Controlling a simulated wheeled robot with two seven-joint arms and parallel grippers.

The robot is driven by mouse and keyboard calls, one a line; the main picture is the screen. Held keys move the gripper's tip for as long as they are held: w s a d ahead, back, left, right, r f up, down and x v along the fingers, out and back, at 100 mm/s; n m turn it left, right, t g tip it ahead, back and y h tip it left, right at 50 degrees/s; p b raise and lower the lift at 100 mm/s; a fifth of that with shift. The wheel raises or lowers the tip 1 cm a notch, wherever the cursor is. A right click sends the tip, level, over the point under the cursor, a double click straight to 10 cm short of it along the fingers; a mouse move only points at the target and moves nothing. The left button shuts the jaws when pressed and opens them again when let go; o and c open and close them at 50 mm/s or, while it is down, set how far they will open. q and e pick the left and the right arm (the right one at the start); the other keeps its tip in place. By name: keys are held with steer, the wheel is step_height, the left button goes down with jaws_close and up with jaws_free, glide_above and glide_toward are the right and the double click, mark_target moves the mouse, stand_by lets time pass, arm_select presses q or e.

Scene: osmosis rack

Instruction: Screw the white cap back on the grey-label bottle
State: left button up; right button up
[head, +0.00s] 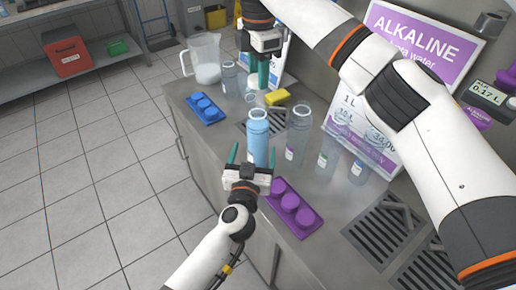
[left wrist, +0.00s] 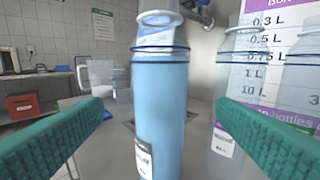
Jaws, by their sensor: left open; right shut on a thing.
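A tall clear bottle (head: 258,137) filled with blue liquid stands upright on the counter. In the left wrist view the bottle (left wrist: 160,105) shows a white label with a dark grey band, and its neck appears uncapped. My left gripper (head: 253,156) is open on the near side of the bottle. Its teal fingers are spread left and right of the bottle, apart from it. My right gripper (head: 263,76) is above the counter beyond the bottle, shut on a small white thing (head: 256,84) that looks like the white cap, partly hidden by the fingers.
A purple cap tray (head: 304,229) is near the front edge, a blue cap tray (head: 214,119) at left.

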arm_select(q)
steer(key=w, duration=0.2)
steer(key=w+d, duration=0.1)
steer(key=w, duration=0.5)
steer(key=shift+d, duration=0.15)
steer(key=shift+w, duration=0.2)
arm_select(e)
steer(key=shift+s+r, duration=0.1)
arm_select(q)
steer(key=shift+c, duration=0.2)
steer(key=c, duration=1.4)
steer(key=shift+c, duration=0.2)
arm_select(e)
glide_above(258, 108)
steer(key=shift+d+f, duration=0.1)
steer(key=shift+f, duration=2.4)
steer(key=shift+f, duration=0.85)
steer(key=shift+f, duration=0.6)
